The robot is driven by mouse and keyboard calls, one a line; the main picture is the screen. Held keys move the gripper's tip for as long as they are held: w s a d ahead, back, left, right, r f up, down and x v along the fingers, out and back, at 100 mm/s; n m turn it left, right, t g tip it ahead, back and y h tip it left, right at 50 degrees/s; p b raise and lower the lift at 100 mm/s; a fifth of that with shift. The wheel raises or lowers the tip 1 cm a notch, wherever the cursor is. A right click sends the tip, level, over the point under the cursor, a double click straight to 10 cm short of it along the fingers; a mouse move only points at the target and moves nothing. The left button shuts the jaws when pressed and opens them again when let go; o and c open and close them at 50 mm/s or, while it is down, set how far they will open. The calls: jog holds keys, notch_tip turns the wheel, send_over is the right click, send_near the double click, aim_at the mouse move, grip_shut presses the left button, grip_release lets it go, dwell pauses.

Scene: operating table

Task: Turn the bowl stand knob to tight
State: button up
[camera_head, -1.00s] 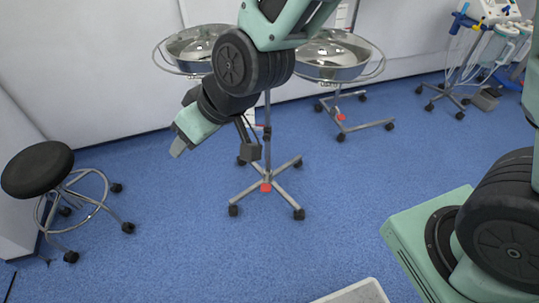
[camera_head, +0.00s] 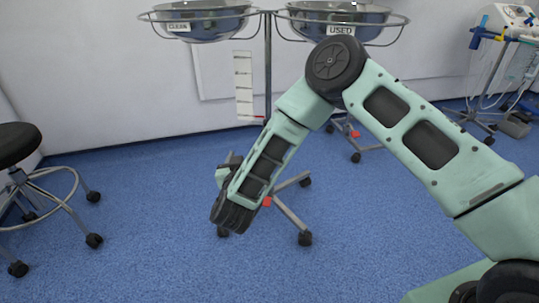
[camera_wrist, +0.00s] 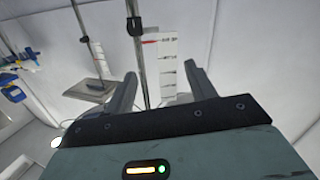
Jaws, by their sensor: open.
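The bowl stand (camera_head: 268,75) is a thin metal pole on a wheeled base, with a bowl marked CLEAN (camera_head: 202,22) and a bowl marked USED (camera_head: 335,24) at its top. Its pole also shows in the wrist view (camera_wrist: 141,72), passing upright between the finger directions, nearer the left finger. A dark collar (camera_wrist: 134,26) sits on the pole there, beyond the fingertips; I cannot make out the knob's shape or setting. My gripper (camera_wrist: 161,69) is open with nothing between its fingers. In the head view my forearm hides the lower pole and most of the gripper.
A black-seated stool (camera_head: 18,145) stands at the left. A medical machine with hoses (camera_head: 505,40) is at the far right. A white marked strip (camera_head: 243,85) stands behind the pole. Blue floor is free in front of the stand.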

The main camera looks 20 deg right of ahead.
notch_tip(320, 180, down, 4)
jog(key=d+m+h+b, duration=0.1)
jog(key=d+h, duration=0.1)
jog(key=d, duration=0.1)
jog(key=d+b+x, duration=0.1)
jog(key=b+x, duration=0.7)
jog(key=x, duration=0.8)
jog(key=shift+r+h, duration=0.2)
jog(key=shift+h, duration=0.1)
jog(key=shift+c, duration=0.2)
jog(key=c, duration=0.9)
